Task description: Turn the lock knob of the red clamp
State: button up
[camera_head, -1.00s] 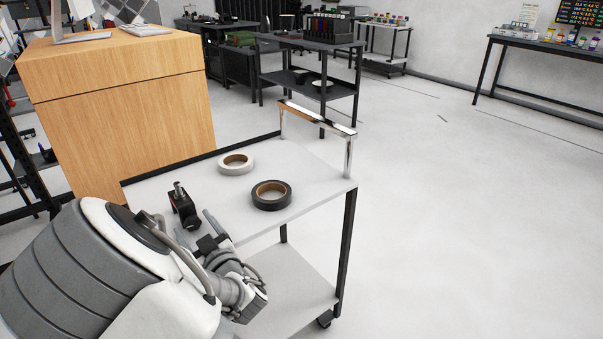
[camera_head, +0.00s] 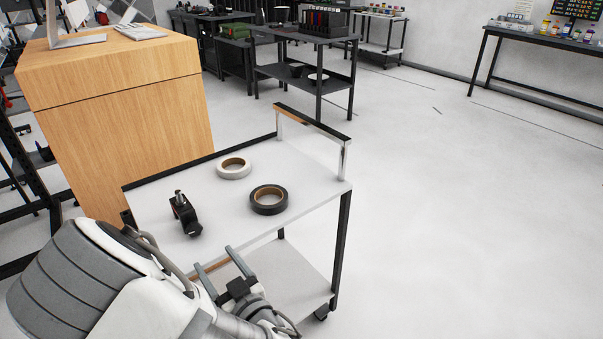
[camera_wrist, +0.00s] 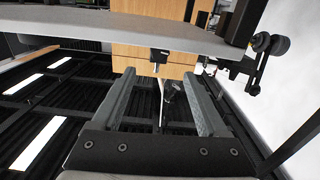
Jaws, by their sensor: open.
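A small clamp (camera_head: 186,215) stands on the white top of the cart (camera_head: 300,195), toward its left side. It looks mostly black, with a pale metal tip upward; little red shows, and I cannot make out its lock knob. My gripper (camera_head: 214,258) is open and empty, in front of the cart's near edge, below and right of the clamp in the picture and apart from it. In the wrist view, the two parallel fingers of my gripper (camera_wrist: 158,80) are wide apart with nothing held. I cannot clearly identify the clamp there.
A white tape roll (camera_head: 234,168) and a black tape roll (camera_head: 268,200) lie behind and right of the clamp. A chrome handle (camera_head: 313,128) rises at the cart's right end. A wooden cabinet (camera_head: 120,130) stands behind left. The floor to the right is clear.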

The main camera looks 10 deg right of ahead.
jog(key=p+v, duration=0.6)
jog(key=p, duration=0.1)
jog(key=shift+w+d+r+m+g+h, duration=1.4)
jog(key=shift+w+d+r+m+h, duration=0.7)
jog(key=shift+w+d+m+h, duration=1.55)
jog(key=s+d+r+g, duration=0.2)
jog(key=d+r, duration=0.1)
jog(key=r, duration=0.4)
jog(key=s+d+r+g+p, duration=0.1)
jog(key=s+d+r+g, duration=0.1)
jog(key=r, duration=0.6)
jog(key=shift+s+d+r+m+g, duration=0.25)
jog(key=shift+d+r+m+g, duration=0.1)
jog(key=shift+d, duration=0.5)
